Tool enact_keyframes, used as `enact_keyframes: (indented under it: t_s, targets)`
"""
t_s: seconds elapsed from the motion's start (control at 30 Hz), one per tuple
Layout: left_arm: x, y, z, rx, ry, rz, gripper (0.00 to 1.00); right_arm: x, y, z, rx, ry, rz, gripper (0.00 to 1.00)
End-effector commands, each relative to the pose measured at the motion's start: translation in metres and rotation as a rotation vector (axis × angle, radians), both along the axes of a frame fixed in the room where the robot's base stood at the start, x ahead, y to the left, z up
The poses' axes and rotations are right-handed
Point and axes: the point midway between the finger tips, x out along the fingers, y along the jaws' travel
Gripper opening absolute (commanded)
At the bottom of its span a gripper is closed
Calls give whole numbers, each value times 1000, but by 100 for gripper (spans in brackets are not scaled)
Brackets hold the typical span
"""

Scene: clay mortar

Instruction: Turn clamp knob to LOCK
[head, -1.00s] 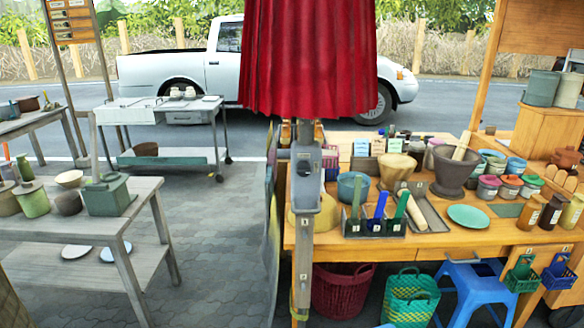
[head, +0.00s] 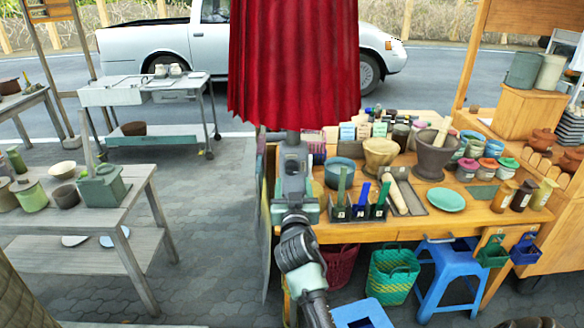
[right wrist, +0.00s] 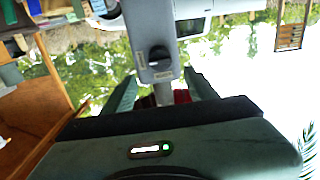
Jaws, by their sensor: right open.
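The clamp is a grey housing (head: 292,146) on the upright post under the red umbrella, at the left end of the wooden stall table. In the right wrist view, its dark round knob (right wrist: 159,57) sits on a grey plate (right wrist: 150,28) with small pale labels too small to read. My right gripper (right wrist: 160,80) is open, with its green fingers apart on either side of the post below the knob in the picture; no contact with the knob shows. In the head view my right gripper (head: 293,185) covers the clamp's lower part and hides the knob. My left gripper is out of view.
The folded red umbrella (head: 293,60) hangs above the clamp. Right of it, the wooden table (head: 475,222) holds bowls, a mortar (head: 432,160), jars and a tool rack. Baskets and a blue stool (head: 447,272) stand below.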

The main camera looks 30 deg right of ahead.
Motion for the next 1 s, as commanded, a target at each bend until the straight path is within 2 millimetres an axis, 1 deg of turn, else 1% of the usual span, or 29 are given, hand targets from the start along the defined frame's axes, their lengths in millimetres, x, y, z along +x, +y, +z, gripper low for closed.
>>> enact_keyframes:
  t_s: [0.2, 0.4, 0.57, 0.8, 0.83, 0.87, 0.9, 0.97, 1.0]
  targets:
    - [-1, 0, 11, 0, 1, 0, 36, 30, -18, 2, -2, 3, 1, 57]
    - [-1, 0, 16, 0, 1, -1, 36, 52, -31, 0, -1, 3, 2, 57]
    - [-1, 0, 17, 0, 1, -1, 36, 59, -36, -1, -2, 3, 2, 57]
    - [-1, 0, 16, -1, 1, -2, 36, 60, -36, -2, 0, 4, 3, 57]
    - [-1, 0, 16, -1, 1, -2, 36, 60, -36, -2, 0, 4, 3, 55]
    - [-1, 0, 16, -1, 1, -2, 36, 60, -36, -2, 0, 4, 3, 46]
    - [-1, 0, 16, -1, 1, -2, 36, 60, -36, -2, 0, 4, 3, 35]
    - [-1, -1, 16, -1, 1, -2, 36, 60, -36, -2, 0, 4, 3, 18]
    - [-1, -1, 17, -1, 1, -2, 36, 60, -36, -2, 0, 4, 3, 7]
